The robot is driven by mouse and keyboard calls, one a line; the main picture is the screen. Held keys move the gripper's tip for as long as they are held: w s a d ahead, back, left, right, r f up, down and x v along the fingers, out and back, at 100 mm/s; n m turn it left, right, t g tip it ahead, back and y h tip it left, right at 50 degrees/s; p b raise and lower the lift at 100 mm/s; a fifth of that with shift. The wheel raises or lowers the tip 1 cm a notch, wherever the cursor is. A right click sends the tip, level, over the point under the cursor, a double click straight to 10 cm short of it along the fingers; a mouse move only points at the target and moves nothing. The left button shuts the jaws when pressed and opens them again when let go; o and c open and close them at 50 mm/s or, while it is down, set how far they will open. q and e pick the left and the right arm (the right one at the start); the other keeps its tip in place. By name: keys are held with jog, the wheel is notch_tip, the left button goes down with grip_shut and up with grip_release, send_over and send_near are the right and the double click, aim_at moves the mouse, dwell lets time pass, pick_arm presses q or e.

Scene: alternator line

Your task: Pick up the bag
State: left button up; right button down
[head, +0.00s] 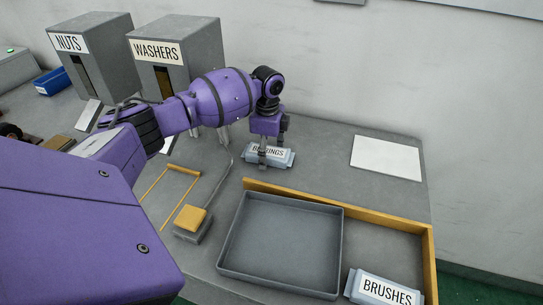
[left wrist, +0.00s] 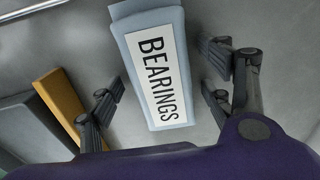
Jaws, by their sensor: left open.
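A light blue-grey bag with a white label reading BEARINGS (head: 283,157) lies on the grey bench, behind the tray, in the head view. In the left wrist view the bag (left wrist: 155,75) lies lengthwise between my fingers. My left gripper (head: 272,148) is open and points down over this bag, partly covering its label. In the left wrist view the fingers of this gripper (left wrist: 163,88) stand apart on both sides of the bag, with bench showing between. A second bag, labelled BRUSHES (head: 384,289), lies at the front right. My right gripper is not in view.
An empty grey tray (head: 226,262) stands inside a yellow-edged frame (head: 430,262). A white sheet (head: 386,157) lies at right. A yellow block (head: 191,219) is left of the tray. NUTS (head: 95,55) and WASHERS (head: 175,58) dispensers stand behind. The wall is close behind.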

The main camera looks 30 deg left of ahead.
pick_arm(q)
jog(key=shift+w+r, duration=0.1)
jog(key=shift+r, duration=0.05)
jog(key=shift+c, duration=0.3)
jog(key=c, duration=1.3)
